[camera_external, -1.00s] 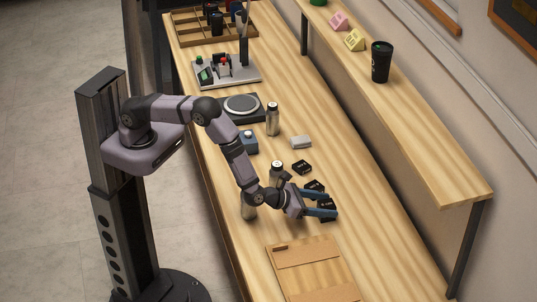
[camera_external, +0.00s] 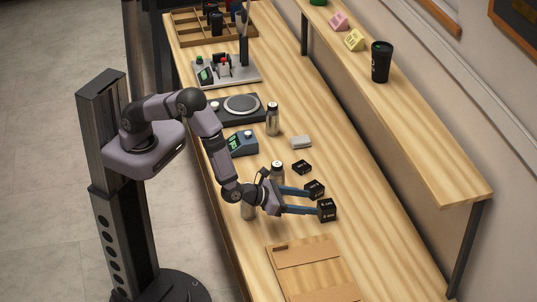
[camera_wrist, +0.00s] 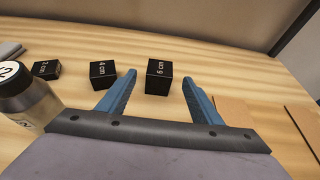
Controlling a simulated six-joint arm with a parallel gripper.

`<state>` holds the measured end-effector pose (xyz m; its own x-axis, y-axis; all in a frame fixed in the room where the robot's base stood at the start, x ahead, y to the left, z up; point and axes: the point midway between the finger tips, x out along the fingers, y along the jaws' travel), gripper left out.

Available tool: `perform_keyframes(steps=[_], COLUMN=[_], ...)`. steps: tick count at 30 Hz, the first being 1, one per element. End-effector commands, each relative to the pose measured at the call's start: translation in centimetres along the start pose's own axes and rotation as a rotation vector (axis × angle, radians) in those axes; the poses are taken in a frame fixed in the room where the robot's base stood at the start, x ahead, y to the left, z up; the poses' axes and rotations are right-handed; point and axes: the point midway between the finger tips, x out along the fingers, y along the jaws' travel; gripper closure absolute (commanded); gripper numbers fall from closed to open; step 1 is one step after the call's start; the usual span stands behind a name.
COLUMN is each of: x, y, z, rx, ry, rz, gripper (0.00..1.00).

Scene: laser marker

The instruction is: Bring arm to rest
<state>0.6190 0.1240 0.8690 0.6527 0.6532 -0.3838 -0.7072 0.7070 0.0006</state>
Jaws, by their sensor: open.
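My gripper (camera_external: 299,201) is open and empty, low over the table, with its two blue fingers pointing right in the external view. It also shows in the wrist view (camera_wrist: 160,84), where a black cube marked 5 cm (camera_wrist: 159,78) appears beyond and between the fingertips. The cube also shows in the external view (camera_external: 327,210), close to the fingertips; I cannot tell whether they touch. A 4 cm black cube (camera_wrist: 103,74) sits left of the left finger in the wrist view. A smaller black block (camera_wrist: 46,69) lies further left.
A brown board (camera_external: 315,275) lies in front. A raised shelf (camera_external: 430,130) runs along the right.

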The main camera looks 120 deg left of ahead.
Motion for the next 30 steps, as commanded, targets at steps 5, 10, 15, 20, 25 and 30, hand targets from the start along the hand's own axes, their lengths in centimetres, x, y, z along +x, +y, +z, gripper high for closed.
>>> perform_keyframes(steps=[5,10,15,20,25,30], x=[0.0,-0.1,-1.6,-5.5,-8.7,-13.1], y=[0.0,0.1,0.8,3.1,9.9,15.1], z=[0.0,0.3,3.1,8.8,7.3,4.1], rx=[0.000,-0.005,-0.057,-0.183,-0.455,-0.765], ry=[0.000,-0.002,-0.019,-0.048,0.050,0.168], rz=[0.000,0.003,0.038,0.127,0.346,0.566], gripper=[0.41,0.41,0.41,0.41,0.41,0.41])
